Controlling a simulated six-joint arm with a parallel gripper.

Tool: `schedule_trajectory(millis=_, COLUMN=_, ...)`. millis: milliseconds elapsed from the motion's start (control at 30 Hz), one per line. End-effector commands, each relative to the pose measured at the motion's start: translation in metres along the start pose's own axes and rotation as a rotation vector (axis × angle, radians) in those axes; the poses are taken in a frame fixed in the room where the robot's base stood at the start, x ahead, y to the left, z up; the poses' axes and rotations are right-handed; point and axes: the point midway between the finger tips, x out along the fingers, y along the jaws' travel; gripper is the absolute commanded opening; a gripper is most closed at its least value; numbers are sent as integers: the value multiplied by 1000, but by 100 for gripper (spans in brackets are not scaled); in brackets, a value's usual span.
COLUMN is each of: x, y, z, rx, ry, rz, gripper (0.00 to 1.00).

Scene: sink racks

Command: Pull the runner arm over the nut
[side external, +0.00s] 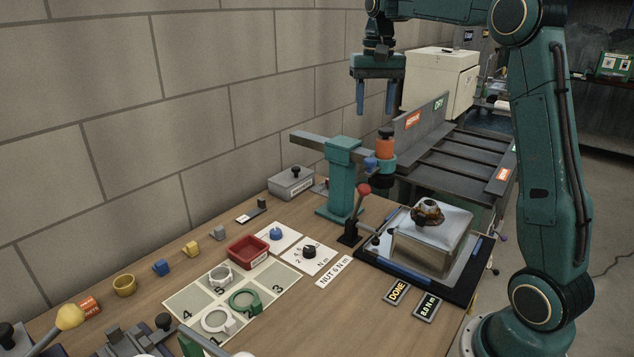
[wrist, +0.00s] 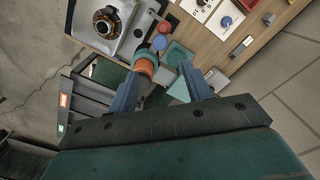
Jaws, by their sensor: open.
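The runner arm is a grey beam (side external: 322,143) on a teal post (side external: 341,185), with an orange and teal runner head (side external: 385,146) and a blue knob (side external: 370,163). The head hangs left of the metal block (side external: 430,245), apart from the brown and black part (side external: 427,212) on top. No separate nut can be made out there. My gripper (side external: 375,108) is open and empty, above the runner head. In the wrist view, the orange head (wrist: 146,67) shows between my fingers (wrist: 160,76), and the brown and black part (wrist: 106,20) is at the upper left.
A red-knobbed lever (side external: 363,189) stands in front of the post. The block sits on a black-edged tray (side external: 458,291). A dark slatted rack (side external: 455,155) lies behind. Dials, a red bin (side external: 248,252) and a numbered mat (side external: 285,281) are on the bench to the left.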

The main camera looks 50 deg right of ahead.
Motion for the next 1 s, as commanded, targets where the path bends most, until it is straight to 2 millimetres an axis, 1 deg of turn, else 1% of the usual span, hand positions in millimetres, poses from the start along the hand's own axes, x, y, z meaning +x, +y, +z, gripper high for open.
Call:
schedule_trajectory(millis=167, x=20, y=0, z=1, rx=0, ry=-3, rz=1, gripper=50)
schedule_trajectory(millis=700, x=100, y=0, z=1, rx=0, ry=-2, rz=1, gripper=50)
schedule_trajectory(millis=833, x=113, y=0, z=1, rx=0, ry=-2, rz=1, gripper=50)
schedule_trajectory(millis=1000, x=122, y=0, z=0, rx=0, ry=-1, rz=0, gripper=50)
